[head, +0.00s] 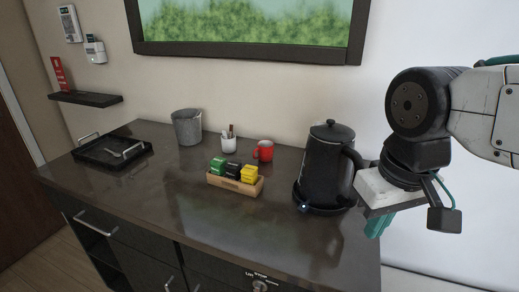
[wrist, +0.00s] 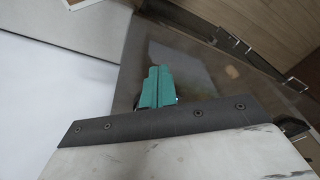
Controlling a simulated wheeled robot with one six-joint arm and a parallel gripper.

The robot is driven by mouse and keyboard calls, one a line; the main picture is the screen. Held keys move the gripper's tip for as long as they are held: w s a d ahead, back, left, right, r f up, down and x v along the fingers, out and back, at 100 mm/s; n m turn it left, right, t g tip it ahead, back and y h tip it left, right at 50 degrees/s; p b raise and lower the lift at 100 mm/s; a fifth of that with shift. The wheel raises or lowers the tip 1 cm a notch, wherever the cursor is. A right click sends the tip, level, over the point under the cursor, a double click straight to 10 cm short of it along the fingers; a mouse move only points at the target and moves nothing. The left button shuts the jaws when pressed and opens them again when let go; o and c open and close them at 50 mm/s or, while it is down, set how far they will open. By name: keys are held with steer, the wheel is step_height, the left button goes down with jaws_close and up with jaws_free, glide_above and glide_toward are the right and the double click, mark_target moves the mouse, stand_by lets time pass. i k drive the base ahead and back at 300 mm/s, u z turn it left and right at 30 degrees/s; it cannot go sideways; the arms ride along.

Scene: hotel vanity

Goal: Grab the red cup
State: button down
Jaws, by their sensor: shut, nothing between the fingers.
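The red cup (head: 264,150) stands upright on the dark vanity counter (head: 150,210), behind and to the right of the wooden tea box. Its handle shows on its left side. My gripper (head: 378,224) is at the right end of the counter in the head view, to the right of the kettle and well apart from the cup. In the wrist view its green fingers (wrist: 157,86) are together with nothing between them. The cup does not show in the wrist view.
A black kettle (head: 325,165) on its base stands between my gripper and the cup. A wooden box (head: 235,184) of tea packets, a white holder (head: 229,145), a grey bucket (head: 187,127) and a black tray (head: 100,150) are on the counter. The front middle is clear.

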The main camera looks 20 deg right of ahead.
mark_target(265, 148)
steer(key=u, duration=0.05)
steer(key=k, duration=0.5)
steer(key=u, duration=1.9)
steer(key=i, duration=2.2)
steer(key=z, duration=3.15)
steer(key=i, duration=0.5)
